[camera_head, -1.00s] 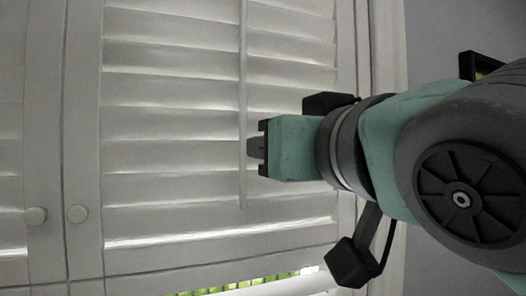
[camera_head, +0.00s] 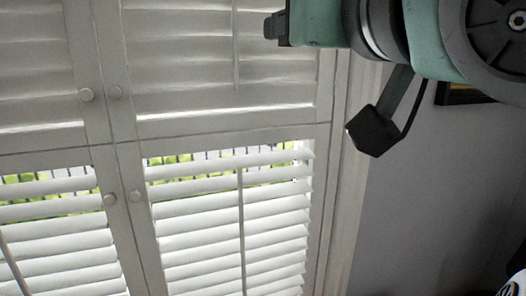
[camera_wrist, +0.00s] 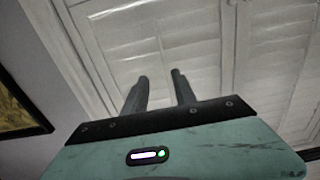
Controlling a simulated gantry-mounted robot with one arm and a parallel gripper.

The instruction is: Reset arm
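My gripper (camera_head: 272,25) shows at the upper right of the head view, side-on and pointing left, in front of white window shutters (camera_head: 190,60). In the wrist view my gripper (camera_wrist: 160,82) has its two dark fingers apart with a clear gap between them. Nothing is held between the fingers. The shutters (camera_wrist: 190,45) show behind them, with no contact visible.
The shutters have round knobs (camera_head: 115,92) and slats, with the lower panels (camera_head: 235,220) tilted open onto greenery and railings. A grey wall (camera_head: 420,190) is at the right. A dark-framed picture (camera_head: 460,95) hangs there, partly behind my arm; a framed picture (camera_wrist: 18,105) also shows in the wrist view.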

